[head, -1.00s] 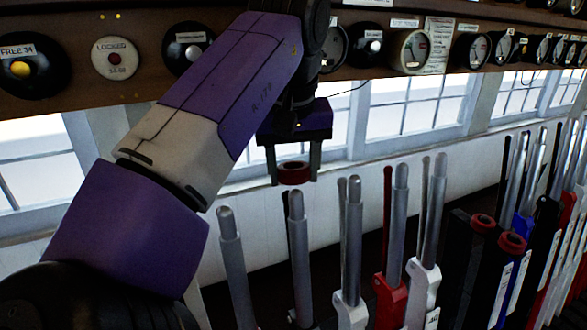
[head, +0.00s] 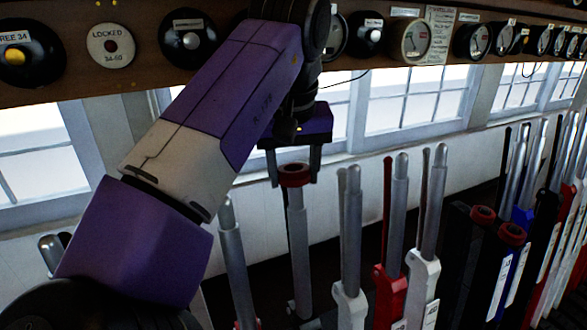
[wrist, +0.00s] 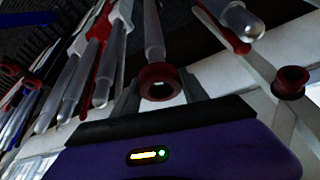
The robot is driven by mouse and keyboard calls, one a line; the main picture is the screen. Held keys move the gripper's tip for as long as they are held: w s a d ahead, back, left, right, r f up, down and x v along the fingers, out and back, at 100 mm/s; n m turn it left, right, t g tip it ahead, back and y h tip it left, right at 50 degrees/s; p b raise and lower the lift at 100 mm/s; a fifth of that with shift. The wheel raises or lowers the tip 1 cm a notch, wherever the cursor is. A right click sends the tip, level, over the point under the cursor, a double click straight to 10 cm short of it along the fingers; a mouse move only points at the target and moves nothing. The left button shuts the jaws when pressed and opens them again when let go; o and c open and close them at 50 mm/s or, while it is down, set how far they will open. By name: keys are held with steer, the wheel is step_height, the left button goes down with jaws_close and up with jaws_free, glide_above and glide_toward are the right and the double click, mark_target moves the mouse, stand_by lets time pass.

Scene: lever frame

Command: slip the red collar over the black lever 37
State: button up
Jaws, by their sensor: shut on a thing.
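My gripper (head: 294,165) is shut on the red collar (head: 294,175), which hangs level between its fingers. A steel lever handle (head: 299,245) stands right under the collar, and its rounded tip is hidden at the collar. In the wrist view the collar (wrist: 158,82) sits between the fingers, with the lever shaft (wrist: 153,35) running up to it. I cannot tell whether the tip is inside the ring or just behind it. No number 37 is readable, and the lower part of this lever is in dark shade.
Other steel handles stand close on both sides, including a white-based lever (head: 349,235) and a red-based one (head: 391,290). Black levers at right carry red collars (head: 512,235). Another red collar (wrist: 291,80) shows in the wrist view. The instrument shelf (head: 150,85) runs above.

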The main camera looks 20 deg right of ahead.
mark_target(295, 191)
steer(key=shift+f, duration=0.3)
steer(key=shift+s+f, duration=0.1)
steer(key=shift+f, duration=0.25)
steer(key=shift+s+f+b, duration=0.2)
steer(key=shift+f+b, duration=0.5)
steer(key=shift+f, duration=0.5)
steer(key=o, duration=1.5)
steer(key=shift+r, duration=0.1)
steer(key=p+v, duration=0.8)
steer(key=shift+s+a+r, duration=0.1)
steer(key=shift+s+r, duration=0.1)
steer(key=shift+r, duration=0.15)
